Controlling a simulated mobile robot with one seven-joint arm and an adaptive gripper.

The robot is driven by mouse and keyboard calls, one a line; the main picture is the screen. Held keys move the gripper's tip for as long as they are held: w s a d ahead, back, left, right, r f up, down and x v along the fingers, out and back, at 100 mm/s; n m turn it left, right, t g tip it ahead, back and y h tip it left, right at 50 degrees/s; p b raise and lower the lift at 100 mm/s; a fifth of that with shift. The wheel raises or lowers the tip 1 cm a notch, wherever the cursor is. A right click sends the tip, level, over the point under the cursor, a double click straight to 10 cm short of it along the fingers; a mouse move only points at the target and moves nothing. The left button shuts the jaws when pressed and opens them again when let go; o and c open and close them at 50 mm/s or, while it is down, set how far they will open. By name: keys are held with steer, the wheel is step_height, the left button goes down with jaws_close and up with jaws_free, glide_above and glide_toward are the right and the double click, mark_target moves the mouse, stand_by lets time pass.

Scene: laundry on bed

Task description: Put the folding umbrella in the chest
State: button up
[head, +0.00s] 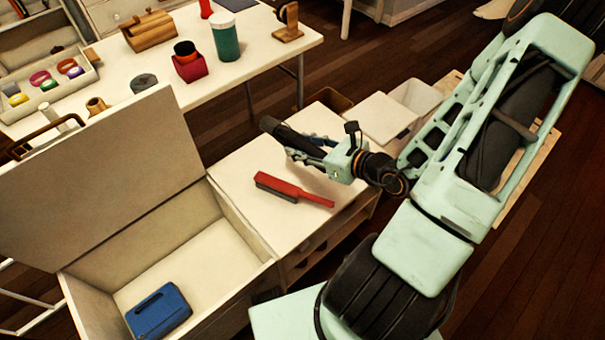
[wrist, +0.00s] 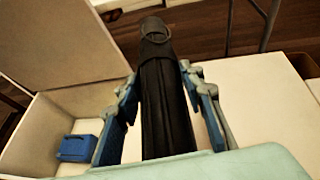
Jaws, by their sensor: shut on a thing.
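The black folding umbrella (head: 283,134) is in my gripper (head: 310,149), over the top of a low white cabinet. In the wrist view the umbrella (wrist: 162,95) lies lengthwise between the two blue fingers of my gripper (wrist: 160,115). My gripper is shut on it. The chest (head: 240,249) stands open to the left of the gripper, with its lid (head: 90,180) raised. It also shows at the left of the wrist view (wrist: 35,130). A blue case (head: 158,311) lies on the chest floor.
A red brush (head: 294,188) lies on the low cabinet top (head: 236,172), beside the chest. Behind is a white table (head: 255,62) with a green jar (head: 225,38), a red box (head: 190,68) and other items. Much of the chest floor is clear.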

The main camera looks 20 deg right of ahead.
step_height(320, 180, down, 10)
steer(key=s+d+m+t+h+b, duration=0.1)
steer(key=s+d+m+h+b, duration=0.1)
steer(key=b, duration=0.8)
glide_above(305, 168)
steer(key=f, duration=0.8)
steer(key=shift+s+f, duration=0.3)
steer(key=shift+f, duration=0.05)
steer(key=shift+w+f+b, duration=0.2)
steer(key=shift+f+b, duration=0.05)
steer(key=shift+f, duration=0.75)
steer(key=shift+w+f+b, duration=0.2)
steer(key=shift+f+b, duration=0.05)
steer(key=shift+f, duration=0.75)
steer(key=shift+f, duration=0.2)
steer(key=o, duration=1.4)
